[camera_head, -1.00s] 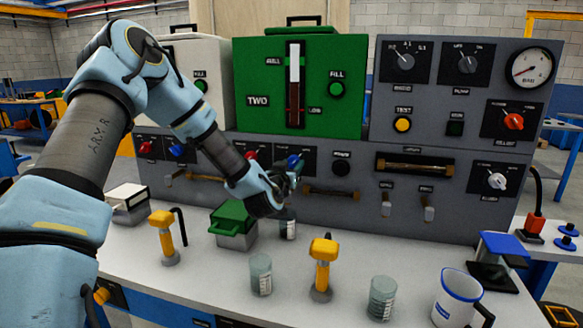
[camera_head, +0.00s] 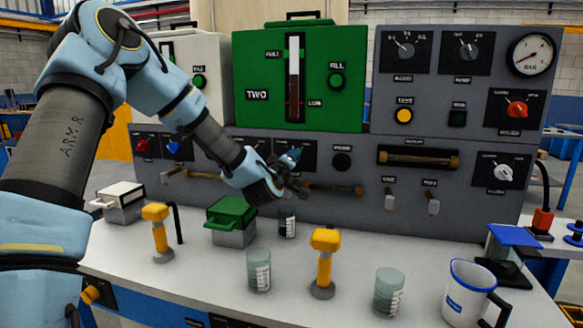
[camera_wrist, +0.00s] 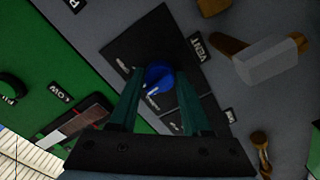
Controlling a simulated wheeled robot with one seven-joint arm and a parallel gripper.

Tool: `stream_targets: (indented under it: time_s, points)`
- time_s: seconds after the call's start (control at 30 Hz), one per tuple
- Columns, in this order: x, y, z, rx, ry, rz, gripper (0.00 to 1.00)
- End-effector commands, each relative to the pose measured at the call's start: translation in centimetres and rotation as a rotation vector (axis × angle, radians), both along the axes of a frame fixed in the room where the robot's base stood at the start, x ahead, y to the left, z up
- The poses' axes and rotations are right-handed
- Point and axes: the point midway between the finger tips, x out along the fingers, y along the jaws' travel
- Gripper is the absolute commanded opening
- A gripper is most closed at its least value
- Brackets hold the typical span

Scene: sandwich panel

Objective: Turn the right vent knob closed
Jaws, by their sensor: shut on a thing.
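The right vent knob (camera_wrist: 158,76) is blue with a white mark and sits on a dark plate labelled VENT in the wrist view. My gripper (camera_wrist: 157,88) has its two dark green fingers on either side of this knob and is shut on it. In the head view my gripper (camera_head: 292,168) is at the middle of the lower panel, and it and my wrist hide most of the knob and its plate. The knob's exact setting is hard to read there; in the wrist view its white mark points toward the lower left.
A left blue knob (camera_head: 173,148) and a red knob (camera_head: 143,146) sit further left. A horizontal handle (camera_head: 335,189) is just right of my gripper. Below stand a green box (camera_head: 232,220), yellow-topped levers (camera_head: 325,243), jars (camera_head: 389,292) and a mug (camera_head: 466,290).

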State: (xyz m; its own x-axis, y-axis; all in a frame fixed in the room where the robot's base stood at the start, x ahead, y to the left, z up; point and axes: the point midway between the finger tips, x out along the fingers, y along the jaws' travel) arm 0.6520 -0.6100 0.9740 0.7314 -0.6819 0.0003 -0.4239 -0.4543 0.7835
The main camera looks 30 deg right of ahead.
Motion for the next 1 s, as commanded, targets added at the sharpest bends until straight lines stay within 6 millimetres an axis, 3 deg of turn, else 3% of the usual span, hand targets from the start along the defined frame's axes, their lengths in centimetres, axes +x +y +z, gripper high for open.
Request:
stream_targets:
  time_s: [0.6, 1.0]
  points:
    - [0.11, 0.08, -0.01, -0.387, 0.358, 0.003, 0.00]
    - [0.08, 0.05, 0.11, -0.492, 0.458, 0.002, 0.00]
